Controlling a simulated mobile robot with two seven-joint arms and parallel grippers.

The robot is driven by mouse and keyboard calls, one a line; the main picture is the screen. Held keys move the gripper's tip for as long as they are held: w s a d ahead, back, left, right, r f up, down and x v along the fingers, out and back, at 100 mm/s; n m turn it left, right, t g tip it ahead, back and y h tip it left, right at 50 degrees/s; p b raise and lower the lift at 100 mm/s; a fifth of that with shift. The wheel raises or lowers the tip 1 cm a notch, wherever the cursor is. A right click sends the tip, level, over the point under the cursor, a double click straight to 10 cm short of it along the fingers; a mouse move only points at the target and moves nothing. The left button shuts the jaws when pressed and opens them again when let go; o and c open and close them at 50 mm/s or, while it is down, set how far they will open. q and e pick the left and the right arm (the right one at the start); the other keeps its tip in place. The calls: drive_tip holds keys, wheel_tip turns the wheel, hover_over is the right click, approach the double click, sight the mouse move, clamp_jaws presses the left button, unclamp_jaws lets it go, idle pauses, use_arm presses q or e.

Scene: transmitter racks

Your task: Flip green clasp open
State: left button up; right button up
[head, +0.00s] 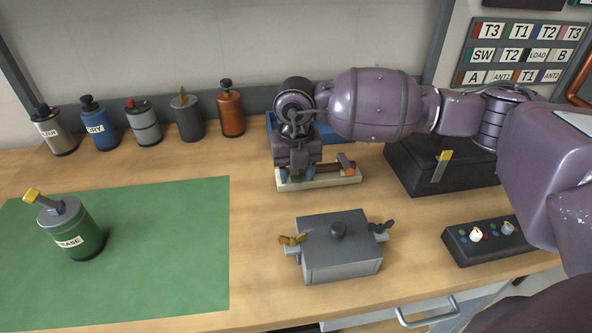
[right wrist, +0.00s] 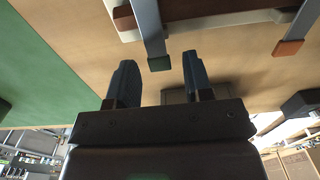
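A low pale holder (head: 346,180) with a dark red-brown bar lies on the bench below my right gripper. In the right wrist view, a grey clasp with a green tip (right wrist: 160,64) crosses the holder's edge (right wrist: 225,20). A second grey clasp with an orange-red tip (right wrist: 288,47) lies to its right. My right gripper (head: 297,178) points down at the holder's left end. In the wrist view its fingers (right wrist: 161,80) are open, with the green tip showing between and just beyond them; contact cannot be told. In the head view the gripper hides the green clasp. My left gripper is not in view.
A grey lidded box (head: 340,252) with wing nuts stands in front of the holder. A black box (head: 425,172) and a knob panel (head: 485,238) are right. A green canister (head: 75,230) stands on a green mat (head: 180,250); several canisters line the back.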

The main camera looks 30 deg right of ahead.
clamp_jaws()
drive_tip(key=shift+r, duration=0.1)
drive_tip(key=shift+w+d+r+g+y+p, duration=0.1)
drive_tip(key=shift+w+r+g+y+p, duration=0.4)
drive_tip(key=shift+r+g, duration=0.55)
drive_tip(key=shift+w+d+r+g+y, duration=0.15)
drive_tip(key=shift+w+r+g, duration=0.15)
drive_tip(key=shift+g, duration=0.5)
drive_tip(key=shift+w+d+r+g+y, duration=0.15)
drive_tip(key=shift+w+g, duration=0.25)
drive_tip(key=shift+g, duration=0.45)
drive_tip(key=shift+w+r+g+y, duration=0.25)
drive_tip(key=shift+w+g, duration=0.1)
drive_tip(key=shift+g, duration=0.45)
drive_tip(key=shift+o, duration=0.6)
unclamp_jaws()
